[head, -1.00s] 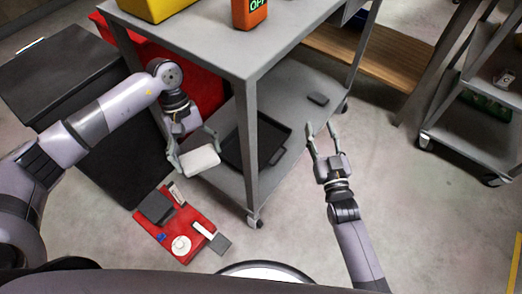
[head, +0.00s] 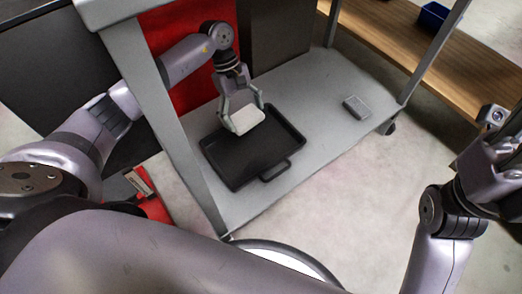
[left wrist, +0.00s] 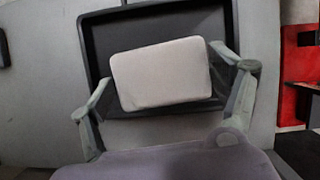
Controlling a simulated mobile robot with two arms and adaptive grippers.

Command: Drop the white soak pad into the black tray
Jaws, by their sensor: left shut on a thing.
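The white soak pad (head: 248,119) is held between the fingertips of my left gripper (head: 243,118), which is shut on it. The pad appears over the far left part of the black tray (head: 245,177); the height of the gap below it cannot be told. The tray lies on the cart's lower shelf, its handle towards me. In the left wrist view the pad (left wrist: 162,74) sits between both fingers, with the dark tray (left wrist: 95,40) behind it. My right arm is at the right edge of the head view; its fingers cannot be made out.
The grey lower shelf (head: 315,100) has free room right of the tray. A small grey block (head: 356,107) lies there. A cart post (head: 185,140) stands close beside my left arm. A wooden shelf (head: 425,60) with a blue bin (head: 437,16) is at the back right.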

